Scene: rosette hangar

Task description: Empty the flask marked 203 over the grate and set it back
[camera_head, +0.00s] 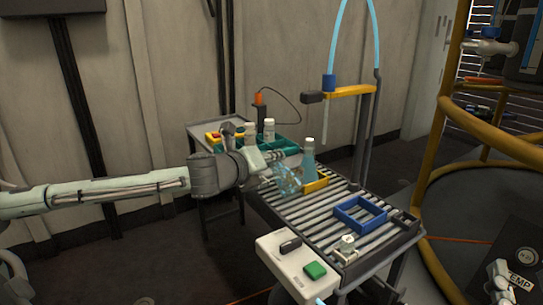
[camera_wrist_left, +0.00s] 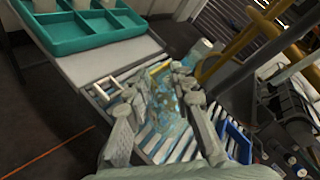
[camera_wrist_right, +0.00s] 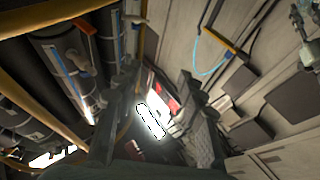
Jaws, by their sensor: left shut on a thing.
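My left gripper (camera_head: 268,166) is shut on a clear bluish flask (camera_head: 287,181) and holds it strongly tilted over the grate of grey bars (camera_head: 305,213). The flask also shows between the fingers in the left wrist view (camera_wrist_left: 168,103). No number on it is legible. A second bluish flask with a white cap (camera_head: 308,158) stands upright beside it, by a yellow frame (camera_head: 316,185). A blue square frame (camera_head: 360,228) lies empty on the bars. My right gripper (camera_wrist_right: 155,115) has its fingers apart with nothing between them, away from the grate.
A teal tray (camera_head: 289,143) with white-capped bottles is on the side table behind. A post with a yellow arm (camera_head: 352,91) and blue hose rises behind the grate. A white box with a green button (camera_head: 314,270) is at the front. Yellow railing (camera_head: 432,165) stands right.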

